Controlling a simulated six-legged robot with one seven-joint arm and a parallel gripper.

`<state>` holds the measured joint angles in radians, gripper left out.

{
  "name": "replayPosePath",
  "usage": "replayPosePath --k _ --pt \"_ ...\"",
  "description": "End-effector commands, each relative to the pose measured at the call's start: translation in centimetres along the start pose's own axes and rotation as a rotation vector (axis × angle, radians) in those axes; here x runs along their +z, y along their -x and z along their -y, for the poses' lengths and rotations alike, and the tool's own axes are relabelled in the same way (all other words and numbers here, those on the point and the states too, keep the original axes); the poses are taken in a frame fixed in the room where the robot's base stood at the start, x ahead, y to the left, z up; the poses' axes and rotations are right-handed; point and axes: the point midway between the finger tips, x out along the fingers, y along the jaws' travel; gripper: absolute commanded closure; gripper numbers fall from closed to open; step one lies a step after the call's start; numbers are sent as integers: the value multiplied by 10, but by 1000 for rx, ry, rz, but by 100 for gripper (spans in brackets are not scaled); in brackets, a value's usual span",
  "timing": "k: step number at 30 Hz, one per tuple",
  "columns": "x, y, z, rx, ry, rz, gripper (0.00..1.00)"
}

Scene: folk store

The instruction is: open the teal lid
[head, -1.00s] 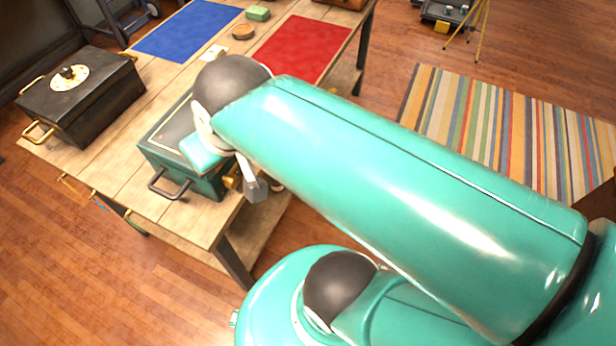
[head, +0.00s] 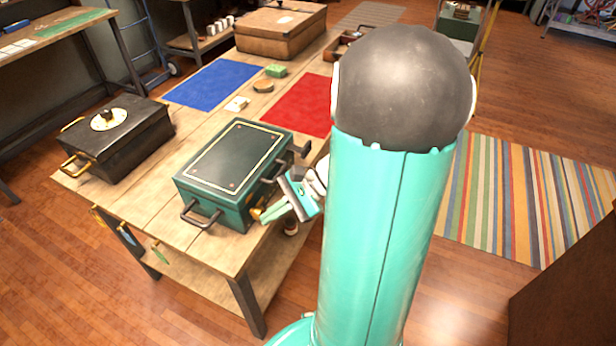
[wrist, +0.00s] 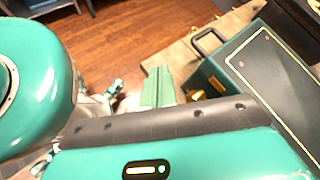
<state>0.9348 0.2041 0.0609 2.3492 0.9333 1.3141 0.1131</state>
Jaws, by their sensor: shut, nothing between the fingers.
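The teal box (head: 214,203) stands on the wooden table with its dark teal lid (head: 232,157) down, edged by a thin gold line. It has a dark handle (head: 202,214) on its near end and brass-coloured fittings on its right side. The box and lid also show at the right of the wrist view (wrist: 275,80). My gripper (head: 270,214) is at the right side of the box, by its near corner and below lid height. Its fingers are shut and empty; they also show in the wrist view (wrist: 158,88). I cannot tell whether they touch the box.
A black box (head: 118,142) with brass handles stands left on the table (head: 165,205). Behind lie a blue mat (head: 213,84), a red mat (head: 300,105), a green block (head: 276,70) and a brown suitcase (head: 280,32).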

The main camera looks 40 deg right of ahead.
Motion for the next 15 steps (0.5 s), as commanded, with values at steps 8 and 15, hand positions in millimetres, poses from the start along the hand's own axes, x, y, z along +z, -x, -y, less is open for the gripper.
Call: replayPosePath --k 8,15 --pt "-104 68 -2 -532 -446 237 100" --pt "-156 108 -20 -820 -610 343 100"
